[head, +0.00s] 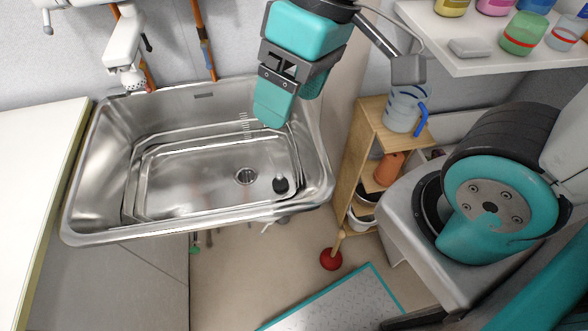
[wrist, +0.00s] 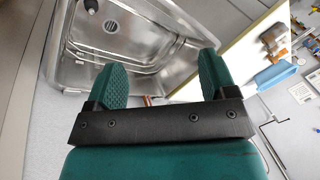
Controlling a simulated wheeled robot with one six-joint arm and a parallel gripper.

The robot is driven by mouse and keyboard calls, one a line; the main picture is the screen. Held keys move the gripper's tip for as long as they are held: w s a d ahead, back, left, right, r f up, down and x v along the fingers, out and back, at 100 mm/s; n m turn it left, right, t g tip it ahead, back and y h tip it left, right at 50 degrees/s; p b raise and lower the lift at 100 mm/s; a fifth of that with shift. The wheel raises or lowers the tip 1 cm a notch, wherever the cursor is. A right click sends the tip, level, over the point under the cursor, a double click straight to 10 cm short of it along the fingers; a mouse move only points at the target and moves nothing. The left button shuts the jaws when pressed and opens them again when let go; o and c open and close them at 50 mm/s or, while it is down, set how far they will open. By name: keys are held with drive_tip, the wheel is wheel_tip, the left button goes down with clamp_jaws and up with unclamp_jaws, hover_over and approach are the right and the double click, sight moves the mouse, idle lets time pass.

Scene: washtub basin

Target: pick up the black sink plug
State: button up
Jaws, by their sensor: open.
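The black sink plug (head: 281,185) lies in the steel basin (head: 200,222), near its right front corner and just right of the round drain (head: 246,176). In the wrist view the plug (wrist: 91,5) is at the top edge, partly cut off, beside the drain (wrist: 110,26). My gripper (head: 292,102) is open and empty. It hangs over the back right part of the basin, well apart from the plug. In the wrist view its two teal fingers (wrist: 162,78) stand wide apart with nothing between them.
A white counter (head: 35,160) adjoins the basin on the left, and a white tap (head: 128,45) hangs at the back left. A wooden shelf (head: 352,165) with a jug (head: 404,107) stands to the right. A wall shelf (head: 478,50) holds several jars. A plunger (head: 331,259) stands on the floor.

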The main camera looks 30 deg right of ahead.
drive_tip(key=w+d+f+m+h+b, duration=0.2)
drive_tip(key=w+f+m+b, duration=0.3)
drive_tip(key=w+f, duration=0.7)
drive_tip(key=m+g+h+b, duration=0.1)
drive_tip(key=m+g+b, duration=0.1)
drive_tip(key=m+b, duration=0.25)
approach(279, 174)
drive_tip(key=f, duration=0.2)
drive_tip(key=s+a+f, duration=0.1)
drive_tip(key=f, duration=0.3)
drive_tip(key=shift+s+a, duration=0.2)
drive_tip(key=shift+s, duration=0.1)
drive_tip(key=shift+s+d+f, duration=0.15)
drive_tip(key=shift+f, duration=1.45)
drive_tip(key=shift+s+d+f, duration=0.15)
drive_tip(key=shift+f, duration=1.4)
drive_tip(key=c, duration=1)
